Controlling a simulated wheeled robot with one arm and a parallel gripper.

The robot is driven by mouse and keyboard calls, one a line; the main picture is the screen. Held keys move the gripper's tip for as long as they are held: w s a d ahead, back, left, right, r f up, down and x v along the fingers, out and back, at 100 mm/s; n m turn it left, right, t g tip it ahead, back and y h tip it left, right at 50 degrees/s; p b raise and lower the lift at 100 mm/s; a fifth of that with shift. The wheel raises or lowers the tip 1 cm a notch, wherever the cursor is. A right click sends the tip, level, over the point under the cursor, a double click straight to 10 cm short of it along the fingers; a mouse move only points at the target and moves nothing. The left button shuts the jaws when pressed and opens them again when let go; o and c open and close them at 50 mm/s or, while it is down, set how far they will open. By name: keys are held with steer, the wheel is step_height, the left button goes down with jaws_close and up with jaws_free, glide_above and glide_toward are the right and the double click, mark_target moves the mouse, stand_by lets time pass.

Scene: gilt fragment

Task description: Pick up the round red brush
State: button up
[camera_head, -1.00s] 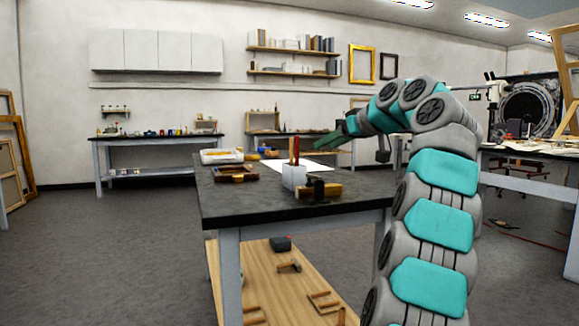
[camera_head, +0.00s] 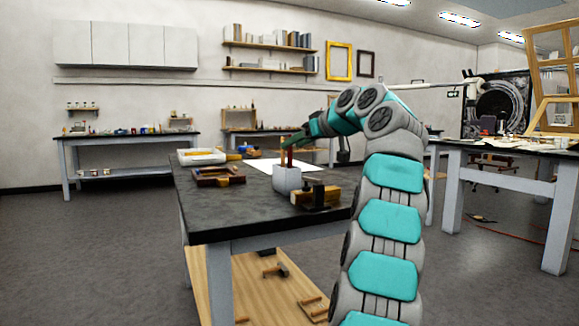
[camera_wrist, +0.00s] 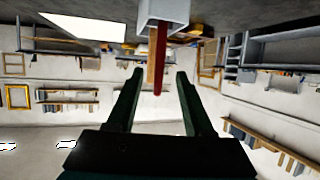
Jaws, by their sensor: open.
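The round red brush (camera_head: 289,158) stands upright in a pale square cup (camera_head: 287,181) on the dark workbench (camera_head: 225,214). A tan-handled tool (camera_head: 282,150) stands beside it. In the wrist view the picture is upside down: the red brush (camera_wrist: 160,55) sticks out of the cup (camera_wrist: 164,12) with the tan tool (camera_wrist: 151,70) beside it. My gripper (camera_wrist: 159,74) is open, its two dark fingers on either side of the brush's end in that picture. Whether the brush is truly between them in depth I cannot tell. In the head view my gripper (camera_head: 287,144) is at the brush's upper end.
A wood and dark block-like tool (camera_head: 317,195) lies right of the cup. A brown wooden tray (camera_head: 217,176), a white tray (camera_head: 202,157) and a white sheet (camera_head: 278,167) lie on the bench. The bench's left front is clear.

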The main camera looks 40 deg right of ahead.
steer(key=x, duration=0.3)
steer(key=shift+w+d, duration=0.1)
jaws_close()
stand_by(1.3)
